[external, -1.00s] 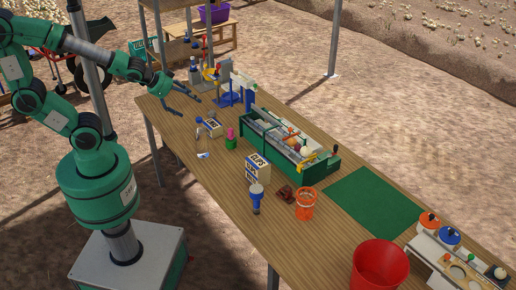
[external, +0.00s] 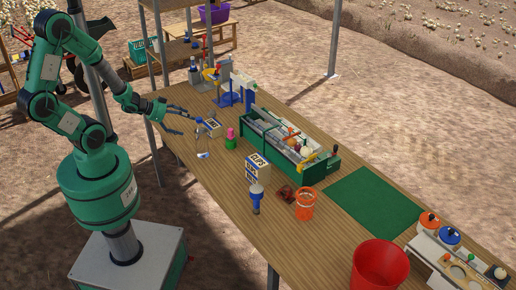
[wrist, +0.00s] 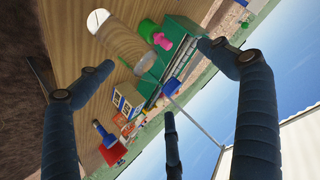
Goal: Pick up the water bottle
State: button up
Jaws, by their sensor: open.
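The water bottle (external: 203,146) looks clear, with a bluish patch low down, and stands upright near the table's left edge in the external view. In the wrist view a see-through shape that seems to be the bottle (wrist: 124,42) lies in the upper middle, tilted in the picture. My gripper (external: 187,122) is open and empty, above the table edge, just up and left of the bottle. In the wrist view my gripper (wrist: 156,56) shows its dark fingers spread wide, none visibly closed on anything.
A green toolbox (external: 320,172) fills the table's middle. A box (external: 257,168) and a blue flashlight-like item (external: 256,197) stand nearer the front.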

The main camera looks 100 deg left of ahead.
jog(key=s+d+f+n+t, duration=0.1)
jog(key=s+d+f+t, duration=0.2)
jog(key=f, duration=0.3)
jog(key=shift+s+d+n+h, duration=0.3)
jog(key=shift+s+d, duration=0.4)
jog(key=shift+d, duration=0.15)
jog(key=shift+w+f+b, duration=0.1)
jog(key=shift+w+b, duration=0.05)
jog(key=shift+b, duration=0.15)
jog(key=b, duration=0.2)
send_near(202, 140)
jog(key=shift+w+a+f, duration=1.55)
jog(key=shift+w+f, duration=0.15)
jog(key=shift+f, duration=0.05)
jog(key=shift+b+x, duration=0.85)
jog(key=shift+x, duration=1.7)
jog(key=shift+a, duration=0.15)
jog(key=c, duration=1.8)
